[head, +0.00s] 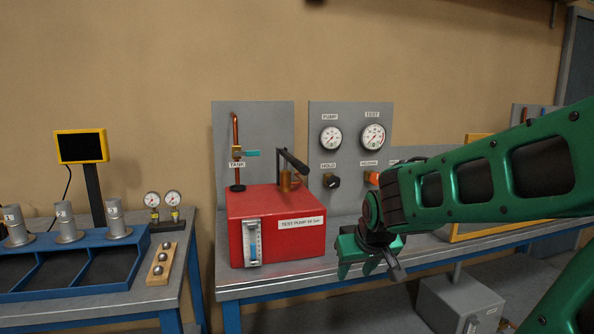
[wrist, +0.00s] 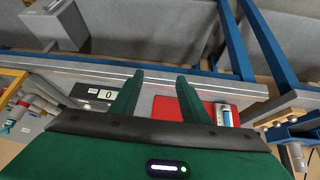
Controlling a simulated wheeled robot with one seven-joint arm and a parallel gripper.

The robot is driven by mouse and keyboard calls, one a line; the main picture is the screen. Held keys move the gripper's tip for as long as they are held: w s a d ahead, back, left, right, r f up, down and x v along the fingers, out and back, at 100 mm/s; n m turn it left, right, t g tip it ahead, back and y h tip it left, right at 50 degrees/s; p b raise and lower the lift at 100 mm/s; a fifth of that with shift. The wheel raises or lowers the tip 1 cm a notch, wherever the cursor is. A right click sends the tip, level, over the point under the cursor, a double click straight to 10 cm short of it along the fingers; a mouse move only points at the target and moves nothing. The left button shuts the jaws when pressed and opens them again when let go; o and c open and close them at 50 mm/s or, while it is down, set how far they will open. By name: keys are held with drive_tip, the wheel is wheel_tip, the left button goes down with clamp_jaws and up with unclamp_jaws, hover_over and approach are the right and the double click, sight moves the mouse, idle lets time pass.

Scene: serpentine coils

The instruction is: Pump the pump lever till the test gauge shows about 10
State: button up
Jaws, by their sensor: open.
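The red test pump (head: 305,242) stands on the bench, and part of it shows in the wrist view (wrist: 196,104). Its black pump lever (head: 293,160) is tilted above a brass cylinder on top, its upper end to the left. The TEST gauge (head: 373,137) is the right-hand dial on the grey panel; its needle is too small to read surely. The PUMP gauge (head: 331,138) is to its left. My gripper (head: 370,270) is open and empty, pointing down in front of the bench edge, right of and below the lever. Its two fingers show apart in the wrist view (wrist: 160,80).
The black HOLD knob (head: 331,181) and an orange-red knob (head: 372,178) sit below the gauges. A small display (wrist: 106,95) reads 0. A blue tray (head: 140,250) stands on the left table.

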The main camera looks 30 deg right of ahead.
sight(306, 173)
drive_tip(key=w+r+n+t, duration=0.1)
drive_tip(key=w+r+t, duration=0.3)
drive_tip(key=w+r, duration=0.2)
drive_tip(key=w+r+n+t+h, duration=0.1)
drive_tip(key=w+r+t, duration=0.2)
drive_tip(key=w+r, duration=0.3)
drive_tip(key=w+r+n+t+h, duration=0.1)
drive_tip(key=w+r+t, duration=0.3)
drive_tip(key=w+r, duration=0.2)
drive_tip(key=shift+w+a+r+t, duration=0.15)
drive_tip(key=shift+w+t, duration=0.15)
drive_tip(key=shift+w, duration=0.95)
drive_tip(key=shift+w+r, duration=0.15)
drive_tip(key=shift+w, duration=0.1)
drive_tip(key=x, duration=1)
drive_tip(key=shift+w, duration=0.15)
clamp_jaws()
